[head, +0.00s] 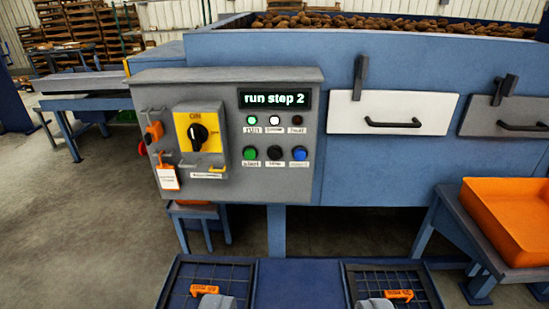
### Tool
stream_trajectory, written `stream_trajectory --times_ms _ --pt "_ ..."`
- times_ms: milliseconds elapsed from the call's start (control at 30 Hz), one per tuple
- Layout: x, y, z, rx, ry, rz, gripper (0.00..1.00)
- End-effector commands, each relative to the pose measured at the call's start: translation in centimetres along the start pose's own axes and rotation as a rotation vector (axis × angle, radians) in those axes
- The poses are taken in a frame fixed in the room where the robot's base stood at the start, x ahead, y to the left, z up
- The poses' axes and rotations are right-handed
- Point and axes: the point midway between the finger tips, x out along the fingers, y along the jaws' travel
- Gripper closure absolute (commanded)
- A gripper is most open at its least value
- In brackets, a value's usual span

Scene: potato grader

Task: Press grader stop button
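The grey grader control panel (225,180) is mounted on the front of the blue grader (370,65), left of centre. Its display (274,99) reads "run step 2". The lower row has a green start button (250,153), a black button (275,153) in the middle with a small label that looks like "stop", and a blue button (299,154). Above them, a green lamp (252,120) and a white lamp (274,118) look lit, and a dark red lamp (297,118) looks unlit. My gripper does not show, and nothing covers the buttons.
A yellow switch plate (184,119) marked ON has a black rotary knob. Orange and red items and a tag (168,178) hang at the panel's left. An orange tray (510,215) stands at right. Two mesh trays (185,270) (410,275) lie low in front. Potatoes (400,24) fill the top.

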Motion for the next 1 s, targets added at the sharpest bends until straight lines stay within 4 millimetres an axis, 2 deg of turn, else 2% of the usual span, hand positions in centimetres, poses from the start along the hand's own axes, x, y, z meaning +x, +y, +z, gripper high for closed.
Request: stream_trajectory --times_ms 33,100,133,1000 --pt "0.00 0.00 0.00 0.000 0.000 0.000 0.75" --pt "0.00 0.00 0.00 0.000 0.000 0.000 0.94" --pt "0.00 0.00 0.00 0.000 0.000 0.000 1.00" --pt "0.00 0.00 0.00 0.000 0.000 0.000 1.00"
